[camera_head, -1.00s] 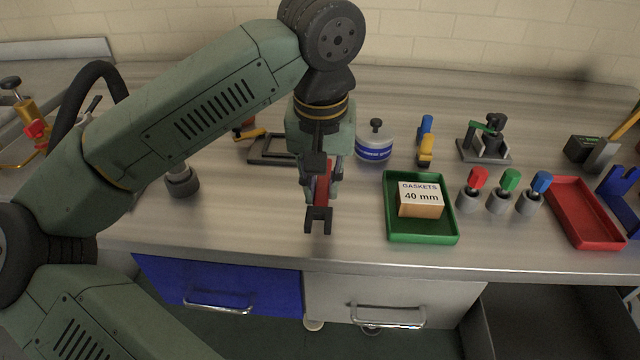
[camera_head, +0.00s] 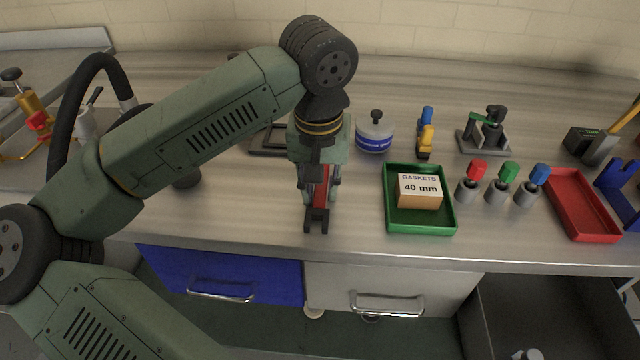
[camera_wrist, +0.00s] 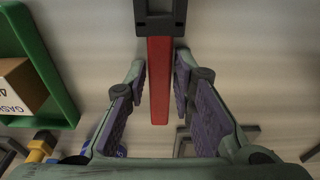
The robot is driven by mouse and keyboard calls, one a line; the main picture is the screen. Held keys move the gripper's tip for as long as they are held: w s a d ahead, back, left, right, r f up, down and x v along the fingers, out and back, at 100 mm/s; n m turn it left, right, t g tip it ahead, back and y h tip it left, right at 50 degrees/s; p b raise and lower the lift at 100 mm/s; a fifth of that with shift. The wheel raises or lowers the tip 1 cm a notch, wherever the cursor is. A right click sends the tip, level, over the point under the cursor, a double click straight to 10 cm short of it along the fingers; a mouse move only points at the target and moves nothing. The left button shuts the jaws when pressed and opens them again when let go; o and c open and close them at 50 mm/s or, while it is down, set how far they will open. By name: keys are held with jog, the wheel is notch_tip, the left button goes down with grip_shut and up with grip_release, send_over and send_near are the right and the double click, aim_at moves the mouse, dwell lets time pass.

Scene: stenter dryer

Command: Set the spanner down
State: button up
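The spanner has a red handle (camera_wrist: 159,85) and a dark forked jaw (camera_head: 317,220). It is at the front part of the workbench, left of the green tray, with its jaw toward the front edge. My gripper (camera_wrist: 161,72) points down over it, also seen in the head view (camera_head: 319,193). Its fingers stand on both sides of the handle, with a narrow gap showing on each side, so it looks open around the spanner. The spanner appears to be at or very near the bench top; exact contact is hard to see. My gripper hides part of the handle in the head view.
The green tray (camera_head: 420,228) with a gaskets box (camera_head: 419,191) stands close on the right. A white-and-blue tin (camera_head: 374,136) stands behind it. Several colour-capped holders and a red tray (camera_head: 580,205) are farther right. Bench (camera_head: 245,205) left of the spanner is clear.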

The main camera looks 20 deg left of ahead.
aim_at(320, 199)
jog(key=shift+o, duration=1.4)
jog(key=shift+r, duration=0.15)
jog(key=shift+r+p, duration=0.2)
jog(key=shift+p, duration=0.25)
notch_tip(320, 199, up, 12)
jog(key=s+b, duration=0.1)
jog(key=shift+s+d+f+b, duration=0.15)
jog(key=shift+s+d+b, duration=0.05)
jog(key=shift+b, duration=0.15)
jog(key=shift+d, duration=0.1)
